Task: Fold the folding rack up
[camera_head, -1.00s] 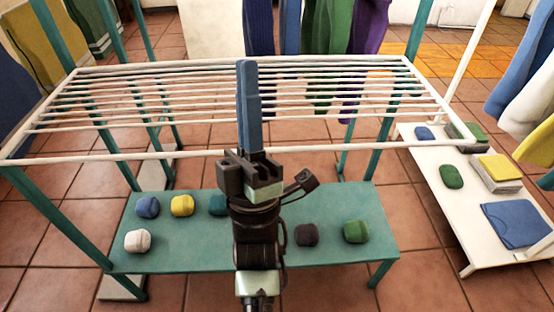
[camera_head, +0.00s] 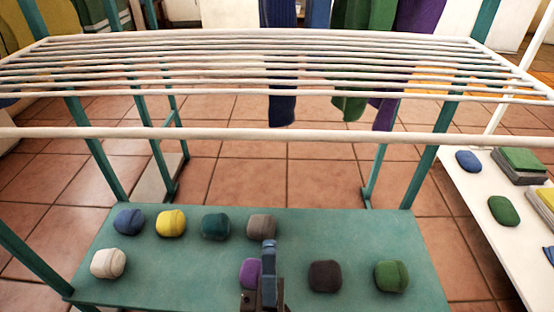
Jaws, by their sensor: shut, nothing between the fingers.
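The folding rack (camera_head: 300,135) stands in front of me with its white-barred top spread out level. White rods run left to right across it, on teal legs. My gripper (camera_head: 269,245) is low at the bottom centre, in front of the rack's front bar and over the teal shelf. Its blue fingers are shut with nothing between them. They appear apart from the rack, and they partly cover a purple bundle (camera_head: 249,271). The lower ends of the rack's legs are partly hidden by the shelf.
The teal shelf (camera_head: 190,262) bears several rolled cloth bundles. A white bench (camera_head: 468,205) with folded cloths stands at the right. Coloured cloths (camera_head: 365,60) hang behind the rack. Tiled floor (camera_head: 300,170) shows between the rack's legs.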

